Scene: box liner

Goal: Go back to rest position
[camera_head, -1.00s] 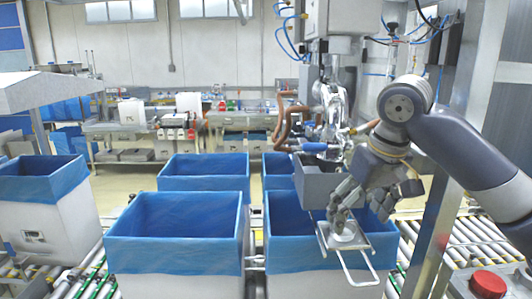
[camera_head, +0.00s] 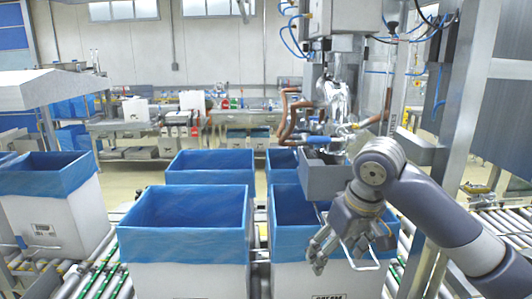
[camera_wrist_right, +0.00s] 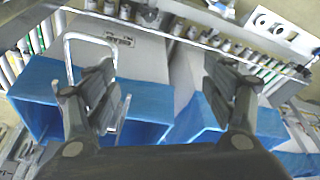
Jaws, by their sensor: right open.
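My right gripper (camera_head: 350,258) is at the lower right in the head view, in front of the near right blue-lined box (camera_head: 293,210). My left gripper is not in view.
Another blue-lined box (camera_head: 185,225) stands at front centre, with more behind and one (camera_head: 50,190) at far left, on roller conveyors (camera_head: 75,280). A metal post (camera_head: 465,100) stands close to my right arm. Grey machinery (camera_head: 325,178) hangs over the right boxes.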

